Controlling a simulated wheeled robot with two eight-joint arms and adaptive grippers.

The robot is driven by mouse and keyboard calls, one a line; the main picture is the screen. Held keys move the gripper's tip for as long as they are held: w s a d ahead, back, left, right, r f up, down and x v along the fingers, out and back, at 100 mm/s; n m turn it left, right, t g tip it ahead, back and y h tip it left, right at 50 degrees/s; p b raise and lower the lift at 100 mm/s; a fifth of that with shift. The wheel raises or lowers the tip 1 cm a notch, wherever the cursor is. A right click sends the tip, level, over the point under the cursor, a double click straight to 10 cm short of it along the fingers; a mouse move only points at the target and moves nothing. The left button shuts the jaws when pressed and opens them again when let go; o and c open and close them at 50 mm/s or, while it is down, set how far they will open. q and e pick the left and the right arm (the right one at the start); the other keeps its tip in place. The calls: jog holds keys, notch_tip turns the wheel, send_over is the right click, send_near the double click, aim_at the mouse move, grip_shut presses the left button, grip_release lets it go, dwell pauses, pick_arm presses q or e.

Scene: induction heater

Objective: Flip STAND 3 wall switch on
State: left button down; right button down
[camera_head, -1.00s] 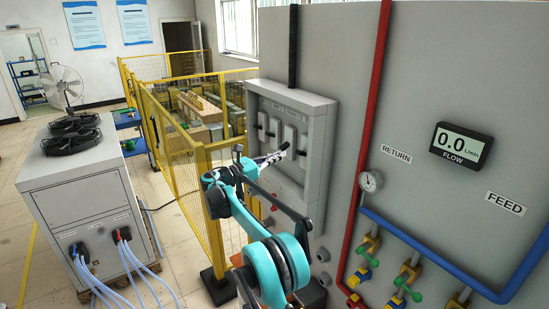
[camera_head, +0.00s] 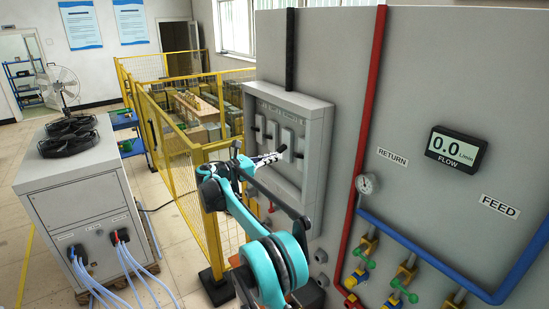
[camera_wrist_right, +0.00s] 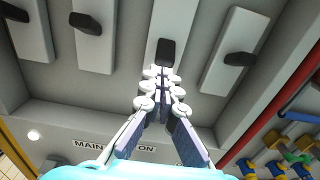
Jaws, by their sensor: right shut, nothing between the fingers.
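The grey wall switch box (camera_head: 322,112) holds a row of pale upright plates with black levers. In the wrist view the third plate from the left (camera_wrist_right: 181,22) has its black lever (camera_wrist_right: 165,52) directly ahead of my right gripper (camera_wrist_right: 162,72). The fingers are shut and empty, with their tips just below that lever; I cannot tell if they touch it. The fourth lever (camera_wrist_right: 240,58) is to the right, the second (camera_wrist_right: 85,22) to the left. In the head view my right gripper (camera_head: 270,157) points at the box. Switch labels are not readable. My left gripper is not seen.
A red pipe (camera_head: 367,110) and blue pipe (camera_head: 430,252) with valves run right of the box. A yellow mesh fence (camera_head: 180,160) stands left of it. A MAIN label (camera_wrist_right: 90,143) is below the switches. A grey cabinet with fans (camera_head: 75,185) stands at left.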

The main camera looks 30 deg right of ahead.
aim_at(279, 149)
jog(key=shift+r, duration=0.2)
jog(key=r+y+p, duration=0.1)
jog(key=y+p, duration=0.1)
jog(key=r+y+p, duration=0.1)
jog(key=y+p, duration=0.1)
jog(key=shift+a+y, duration=0.3)
jog(key=shift+a, duration=0.1)
jog(key=shift+p, duration=0.3)
jog(key=shift+r+p, duration=0.6)
jog(key=shift+r, duration=0.2)
